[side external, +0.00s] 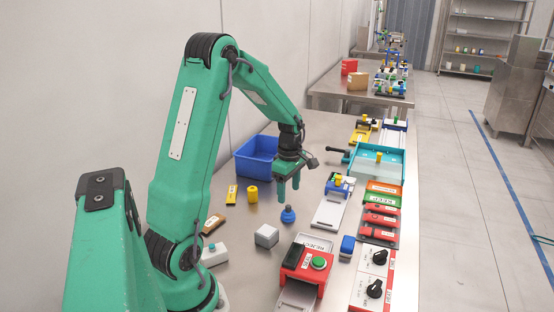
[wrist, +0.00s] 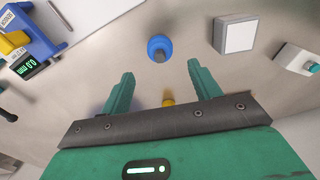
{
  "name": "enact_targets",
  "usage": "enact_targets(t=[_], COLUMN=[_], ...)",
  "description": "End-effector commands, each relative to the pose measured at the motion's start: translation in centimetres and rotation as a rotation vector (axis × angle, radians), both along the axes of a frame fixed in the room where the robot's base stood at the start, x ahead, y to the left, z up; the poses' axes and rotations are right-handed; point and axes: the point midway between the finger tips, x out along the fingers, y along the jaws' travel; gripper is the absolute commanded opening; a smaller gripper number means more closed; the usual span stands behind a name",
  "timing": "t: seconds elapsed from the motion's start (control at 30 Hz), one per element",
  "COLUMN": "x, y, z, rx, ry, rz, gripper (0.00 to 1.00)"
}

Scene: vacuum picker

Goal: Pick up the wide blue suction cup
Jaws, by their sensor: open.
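The wide blue suction cup (side external: 288,216) stands upright on the metal table, with a round blue base and a dark fitting on top. In the wrist view the blue cup (wrist: 159,46) lies just past the fingertips, roughly centred between them. My gripper (side external: 288,190) is open and empty, pointing down above the table near the cup. In the wrist view my gripper (wrist: 160,70) has its two green fingers spread apart, with nothing between the tips. A small yellow piece (wrist: 168,101) shows lower between the fingers, partly hidden by the gripper body.
A grey-white cube (side external: 266,236) stands near the cup, at left front. A red box with a green button (side external: 319,263) is at right front. A blue bin (side external: 256,156) and a yellow cylinder (side external: 252,193) are behind and left. A blue-and-white device (side external: 338,187) stands right.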

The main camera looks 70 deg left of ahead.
Motion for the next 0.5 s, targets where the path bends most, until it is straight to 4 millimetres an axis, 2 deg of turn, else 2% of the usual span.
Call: enact_targets(t=[0.2,0.5], x=[0.0,0.0], y=[-0.1,0.0], z=[-1.8,-2.4], rx=[-0.002,-0.001], ry=[0.003,0.002], rz=[-0.002,-0.003], gripper=[0.62,0.62])
